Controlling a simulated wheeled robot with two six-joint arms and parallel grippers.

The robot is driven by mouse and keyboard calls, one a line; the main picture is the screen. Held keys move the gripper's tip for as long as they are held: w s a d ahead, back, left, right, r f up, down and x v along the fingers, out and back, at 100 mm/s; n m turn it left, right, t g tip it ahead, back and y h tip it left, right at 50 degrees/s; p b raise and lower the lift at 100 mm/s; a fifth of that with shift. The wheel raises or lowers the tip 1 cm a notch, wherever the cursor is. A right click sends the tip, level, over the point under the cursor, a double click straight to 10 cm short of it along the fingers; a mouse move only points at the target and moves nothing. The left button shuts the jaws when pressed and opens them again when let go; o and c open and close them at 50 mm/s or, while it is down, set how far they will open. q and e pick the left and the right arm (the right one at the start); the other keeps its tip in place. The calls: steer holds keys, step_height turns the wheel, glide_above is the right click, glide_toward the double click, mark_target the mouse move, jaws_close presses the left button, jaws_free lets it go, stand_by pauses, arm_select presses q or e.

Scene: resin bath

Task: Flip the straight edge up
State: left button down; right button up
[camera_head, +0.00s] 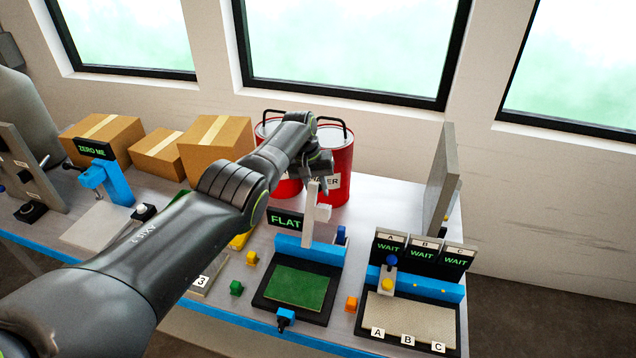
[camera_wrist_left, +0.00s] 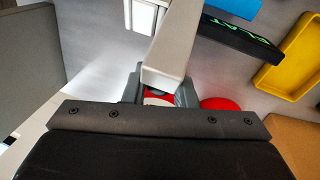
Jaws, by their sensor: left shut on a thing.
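The straight edge (camera_head: 310,222) is a pale grey bar standing nearly upright behind the flat station, with a short block at its side. Its end also shows in the left wrist view (camera_wrist_left: 168,62), between the fingers. My left gripper (camera_head: 319,172) is at the top of the bar and shut on it; the fingers (camera_wrist_left: 160,90) sit on both sides of the bar's end. The station has a green pad (camera_head: 297,288) in a black frame, a blue back rail (camera_head: 308,251) and a sign reading FLAT (camera_head: 286,220). My right gripper is not in view.
Red cans (camera_head: 338,165) stand just behind the gripper. A station with A, B and C labels (camera_head: 412,318) and WAIT signs is on the right, beside a grey upright panel (camera_head: 443,180). Cardboard boxes (camera_head: 217,143) and a ZERO ME station (camera_head: 95,149) are left.

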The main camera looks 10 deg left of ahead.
arm_select(q)
steer(key=c, duration=1.2)
jaws_free()
steer(key=shift+c, duration=0.2)
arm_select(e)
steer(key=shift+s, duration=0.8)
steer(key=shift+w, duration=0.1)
arm_select(q)
steer(key=shift+r, duration=0.15)
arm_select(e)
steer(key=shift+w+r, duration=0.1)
arm_select(q)
steer(key=shift+r, duration=0.25)
steer(key=p+v, duration=0.1)
steer(key=v, duration=0.4)
steer(key=shift+s+a+r+p, duration=0.15)
steer(key=shift+r+p, duration=0.1)
steer(key=shift+p, duration=0.05)
steer(key=b+v, duration=0.3)
steer(key=v, duration=0.8)
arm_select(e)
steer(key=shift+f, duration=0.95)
